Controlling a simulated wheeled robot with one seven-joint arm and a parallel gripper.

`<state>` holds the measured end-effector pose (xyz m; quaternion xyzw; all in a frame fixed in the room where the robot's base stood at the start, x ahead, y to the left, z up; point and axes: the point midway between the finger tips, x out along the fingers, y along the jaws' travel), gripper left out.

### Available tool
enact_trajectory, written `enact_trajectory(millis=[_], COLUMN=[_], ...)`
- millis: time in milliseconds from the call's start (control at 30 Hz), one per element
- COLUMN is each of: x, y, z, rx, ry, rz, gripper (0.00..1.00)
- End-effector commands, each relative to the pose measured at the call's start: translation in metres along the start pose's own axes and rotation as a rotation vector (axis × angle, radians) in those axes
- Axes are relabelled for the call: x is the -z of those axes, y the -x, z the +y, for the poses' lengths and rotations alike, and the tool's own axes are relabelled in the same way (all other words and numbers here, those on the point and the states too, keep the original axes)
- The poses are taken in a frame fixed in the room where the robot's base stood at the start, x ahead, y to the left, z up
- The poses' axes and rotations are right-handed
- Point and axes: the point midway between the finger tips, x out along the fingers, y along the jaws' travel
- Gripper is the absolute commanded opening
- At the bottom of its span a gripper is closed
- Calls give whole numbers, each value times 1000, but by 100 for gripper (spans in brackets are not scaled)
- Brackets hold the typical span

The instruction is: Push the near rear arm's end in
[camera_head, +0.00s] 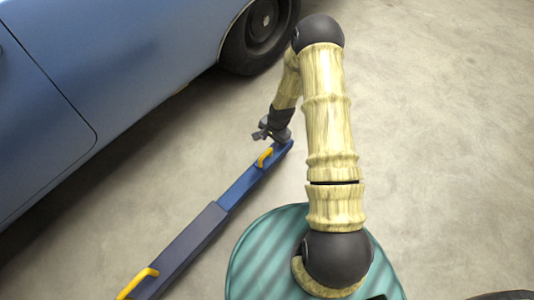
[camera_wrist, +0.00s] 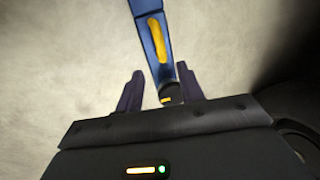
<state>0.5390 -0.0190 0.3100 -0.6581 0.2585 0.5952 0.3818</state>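The lift arm lies diagonally on the floor in the head view, with a dark grey outer section (camera_head: 185,250) and a narrower blue inner section (camera_head: 240,187) reaching out of it. A yellow handle (camera_head: 264,157) sits near the blue end; it also shows in the wrist view (camera_wrist: 157,38). The arm's end has a dark round tip (camera_wrist: 170,92) with a small yellow mark. My gripper (camera_head: 262,134) is above the blue end. In the wrist view my gripper (camera_wrist: 160,68) is open, its two fingers apart on either side of the end. I cannot tell whether it touches.
A blue car (camera_head: 110,70) stands along the upper left, its wheel (camera_head: 262,30) just beyond my gripper. A second yellow handle (camera_head: 138,282) is on the grey section. Concrete floor (camera_head: 440,130) is clear to the right.

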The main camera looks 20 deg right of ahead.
Motion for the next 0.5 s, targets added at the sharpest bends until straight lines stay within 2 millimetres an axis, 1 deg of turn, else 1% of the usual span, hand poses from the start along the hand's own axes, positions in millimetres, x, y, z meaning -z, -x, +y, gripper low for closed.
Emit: enact_trajectory(millis=[33, 100, 400, 500], x=[0, -1, -1, 0], y=[-14, -26, -79, -91], z=[1, 1, 1, 0], rx=[-1, -1, -1, 0], ry=[1, 1, 1, 1], rz=[-1, -1, -1, 0], gripper=[38, 38, 38, 38])
